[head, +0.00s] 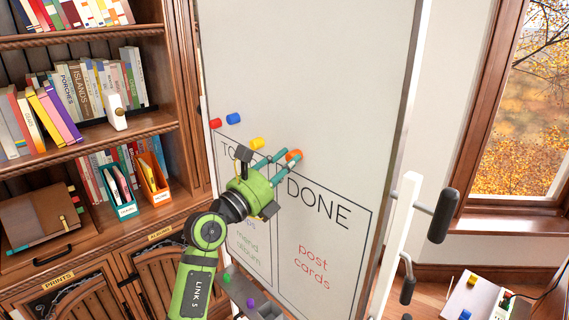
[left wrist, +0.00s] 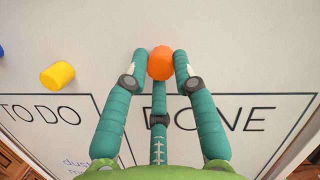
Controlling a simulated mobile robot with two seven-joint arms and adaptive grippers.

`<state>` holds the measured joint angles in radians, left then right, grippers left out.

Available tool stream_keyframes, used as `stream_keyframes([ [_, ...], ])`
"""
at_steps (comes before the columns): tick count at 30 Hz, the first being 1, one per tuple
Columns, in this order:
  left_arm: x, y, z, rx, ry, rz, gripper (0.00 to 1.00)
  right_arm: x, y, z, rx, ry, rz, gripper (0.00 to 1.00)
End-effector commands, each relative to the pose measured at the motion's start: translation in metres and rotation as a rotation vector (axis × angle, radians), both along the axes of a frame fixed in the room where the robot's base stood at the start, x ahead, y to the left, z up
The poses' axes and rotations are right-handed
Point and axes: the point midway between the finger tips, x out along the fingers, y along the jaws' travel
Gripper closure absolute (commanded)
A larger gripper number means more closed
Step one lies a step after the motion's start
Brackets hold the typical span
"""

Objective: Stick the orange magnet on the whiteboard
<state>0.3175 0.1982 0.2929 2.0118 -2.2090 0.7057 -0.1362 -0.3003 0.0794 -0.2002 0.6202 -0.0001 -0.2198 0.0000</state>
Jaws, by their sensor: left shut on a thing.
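The orange magnet (head: 293,156) is at the tips of my left gripper (head: 287,158), in front of the whiteboard (head: 310,70). In the left wrist view, the orange magnet (left wrist: 161,63) sits between the green fingertips of my left gripper (left wrist: 160,66), which are shut on it. It is just above the top line of the DONE box. It appears at or very near the board; I cannot tell whether it touches. My right gripper is not in view.
A yellow magnet (head: 257,144), a blue one (head: 233,118) and a red one (head: 215,123) are on the board to the left. A bookshelf (head: 90,145) stands at left. A white post with a dark handle (head: 443,215) stands at right. The board's upper area is bare.

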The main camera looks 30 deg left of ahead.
Motion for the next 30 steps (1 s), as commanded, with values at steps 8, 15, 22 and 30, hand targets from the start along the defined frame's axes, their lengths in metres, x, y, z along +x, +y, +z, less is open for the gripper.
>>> stream_keyframes([
  [8, 0.000, 0.000, 0.000, 0.000, 0.000, 0.000, 0.94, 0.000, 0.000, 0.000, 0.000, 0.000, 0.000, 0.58],
  [15, 0.000, 0.000, 0.000, 0.000, 0.000, 0.000, 0.45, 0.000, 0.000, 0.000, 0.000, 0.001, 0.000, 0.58],
  [22, 0.000, 0.000, -0.001, 0.000, 0.001, 0.001, 0.45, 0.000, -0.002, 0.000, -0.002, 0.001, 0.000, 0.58],
  [30, -0.027, 0.007, -0.009, 0.002, 0.004, 0.002, 0.45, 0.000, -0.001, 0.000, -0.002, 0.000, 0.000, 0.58],
])
